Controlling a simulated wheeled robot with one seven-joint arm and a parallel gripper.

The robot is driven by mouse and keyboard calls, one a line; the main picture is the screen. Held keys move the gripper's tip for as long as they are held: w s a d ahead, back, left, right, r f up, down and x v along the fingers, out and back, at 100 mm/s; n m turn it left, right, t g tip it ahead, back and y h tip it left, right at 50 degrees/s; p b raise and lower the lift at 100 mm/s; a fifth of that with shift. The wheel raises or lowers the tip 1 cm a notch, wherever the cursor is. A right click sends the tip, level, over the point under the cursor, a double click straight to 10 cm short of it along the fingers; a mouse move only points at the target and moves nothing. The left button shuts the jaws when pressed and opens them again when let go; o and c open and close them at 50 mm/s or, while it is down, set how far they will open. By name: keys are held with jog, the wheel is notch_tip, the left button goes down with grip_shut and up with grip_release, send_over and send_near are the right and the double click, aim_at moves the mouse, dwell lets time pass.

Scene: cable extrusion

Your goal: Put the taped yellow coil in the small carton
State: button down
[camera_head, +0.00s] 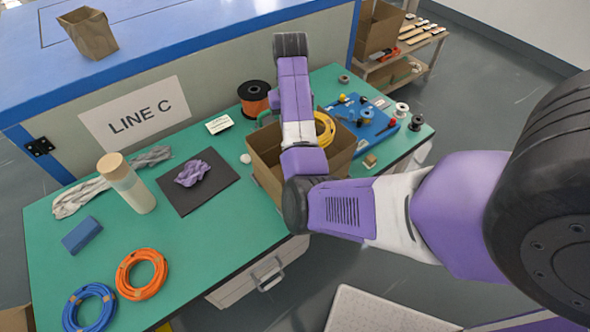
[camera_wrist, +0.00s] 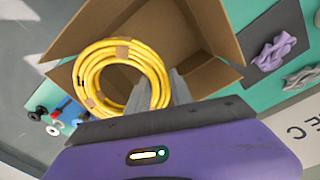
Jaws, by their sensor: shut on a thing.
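The yellow coil (camera_wrist: 84,72), a ring with brown tape bands, is in my gripper (camera_wrist: 165,92) in the wrist view. The grey fingers are shut on the side of the ring at the right. The coil overlaps the open mouth of the small brown carton (camera_wrist: 205,25), whose flaps are spread. In the head view, part of the coil (camera_head: 325,127) shows beside my arm at the carton (camera_head: 262,175). My arm hides the fingers and part of the carton there. I cannot tell exactly how high the coil is relative to the rim.
A blue board (camera_head: 362,118) with small parts stands right of the carton, near spools (camera_head: 402,109). An orange spool (camera_head: 254,98) stands behind. A black mat (camera_head: 215,187) with a purple cloth, a bottle (camera_head: 130,187) and orange (camera_head: 141,274) and blue (camera_head: 89,307) coils lie left.

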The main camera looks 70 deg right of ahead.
jog(key=f+b, duration=0.2)
jog(key=f, duration=0.2)
jog(key=f+b, duration=0.1)
jog(key=f, duration=0.4)
jog(key=f+b, duration=0.2)
jog(key=f, duration=0.3)
jog(key=shift+s+a+b, duration=0.1)
jog(key=shift+a+b, duration=0.25)
jog(key=shift+a, duration=0.05)
jog(key=shift+f, duration=2.55)
jog(key=shift+f, duration=0.1)
jog(key=c, duration=1.1)
grip_release()
jog(key=shift+c, duration=0.2)
notch_tip(320, 180, up, 12)
